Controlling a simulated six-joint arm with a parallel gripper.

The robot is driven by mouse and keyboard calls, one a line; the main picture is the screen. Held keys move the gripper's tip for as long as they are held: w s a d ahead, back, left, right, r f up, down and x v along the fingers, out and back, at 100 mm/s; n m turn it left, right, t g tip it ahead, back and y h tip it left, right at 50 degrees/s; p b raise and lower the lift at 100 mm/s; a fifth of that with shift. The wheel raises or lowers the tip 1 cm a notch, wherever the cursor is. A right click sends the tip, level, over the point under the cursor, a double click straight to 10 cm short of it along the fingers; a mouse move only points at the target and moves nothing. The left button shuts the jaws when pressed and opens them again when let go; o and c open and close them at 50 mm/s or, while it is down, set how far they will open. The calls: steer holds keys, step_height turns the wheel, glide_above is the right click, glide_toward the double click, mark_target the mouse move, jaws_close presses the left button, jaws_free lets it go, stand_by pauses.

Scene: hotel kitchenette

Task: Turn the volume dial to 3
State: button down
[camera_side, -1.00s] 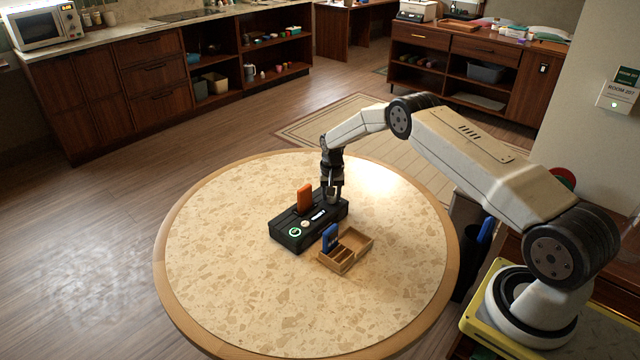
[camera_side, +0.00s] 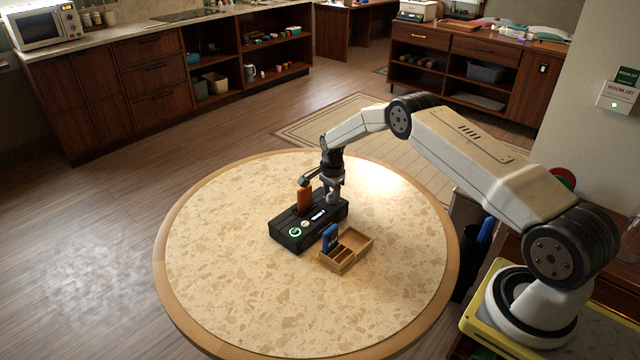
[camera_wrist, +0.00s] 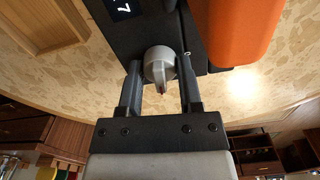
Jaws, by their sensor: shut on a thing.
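The black device (camera_side: 290,238) stands on the round table, with a lit green ring on its front left corner. Its grey volume dial (camera_wrist: 160,64) has a pointer ridge aimed toward my gripper's palm in the wrist view. My gripper (camera_wrist: 160,90) has one finger on each side of the dial and is shut on it. In the side view my gripper (camera_side: 333,196) is over the device's far right end and hides most of the dial. A small display (camera_wrist: 123,7) beside the dial shows a partly cut-off character that looks like a 7.
An orange cartridge (camera_side: 304,201) stands upright in the device, close to my gripper; it also shows in the wrist view (camera_wrist: 242,30). A wooden box (camera_side: 352,258) with a blue block (camera_side: 330,238) stands in front of the device. The rest of the table (camera_side: 230,280) is clear.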

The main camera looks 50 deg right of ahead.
mark_target(331, 193)
steer(key=shift+m, duration=0.7)
steer(key=shift+c, duration=1.3)
jaws_free()
steer(key=shift+r, duration=0.15)
steer(key=shift+r, duration=3.75)
steer(key=shift+r, duration=0.1)
